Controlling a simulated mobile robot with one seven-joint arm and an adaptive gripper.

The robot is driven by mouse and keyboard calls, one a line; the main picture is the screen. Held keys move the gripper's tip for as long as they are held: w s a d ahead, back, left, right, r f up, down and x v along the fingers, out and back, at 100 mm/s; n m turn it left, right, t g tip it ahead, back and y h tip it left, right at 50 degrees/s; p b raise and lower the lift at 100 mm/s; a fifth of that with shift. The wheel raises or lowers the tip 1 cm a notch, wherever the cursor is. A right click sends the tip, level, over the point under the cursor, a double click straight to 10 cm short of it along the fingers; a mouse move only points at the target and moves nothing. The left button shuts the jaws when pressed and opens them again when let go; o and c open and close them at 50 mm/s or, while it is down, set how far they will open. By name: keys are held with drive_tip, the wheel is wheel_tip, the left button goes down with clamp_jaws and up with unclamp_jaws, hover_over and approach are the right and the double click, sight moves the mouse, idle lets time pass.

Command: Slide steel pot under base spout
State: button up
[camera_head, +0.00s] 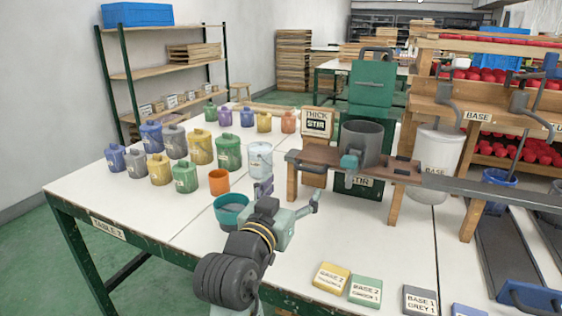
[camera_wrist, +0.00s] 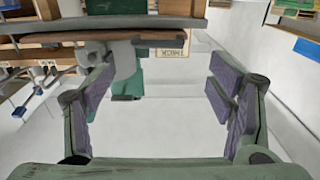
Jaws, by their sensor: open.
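The steel pot (camera_head: 362,142) is a dark grey open pot. It stands upright on a brown wooden ledge in front of the green stir machine (camera_head: 373,85). To its right is the rack marked BASE (camera_head: 478,117), with a bent grey pipe (camera_head: 447,88) that looks like the base spout. A white BASE container (camera_head: 438,155) sits below that pipe. My gripper (camera_head: 289,194) is open and empty, in front and to the left of the pot, not touching it. In the wrist view my gripper (camera_wrist: 160,93) has its fingers spread wide. I cannot clearly make out the pot there.
A long grey rail (camera_head: 490,192) runs right from the ledge (camera_head: 400,172). Several coloured paint cans fill the left of the white table. A teal bowl (camera_head: 231,212) and an orange cup (camera_head: 219,182) stand near my gripper. Labelled blocks (camera_head: 365,289) lie along the front edge.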

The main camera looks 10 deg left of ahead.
sight(308, 171)
drive_tip(key=x, duration=0.3)
drive_tip(key=p+x, duration=0.1)
drive_tip(key=x, duration=0.6)
drive_tip(key=shift+w+d+f+p, duration=0.1)
drive_tip(key=shift+w+d+p, duration=0.2)
drive_tip(key=shift+d+p, duration=0.1)
drive_tip(key=shift+c, duration=0.5)
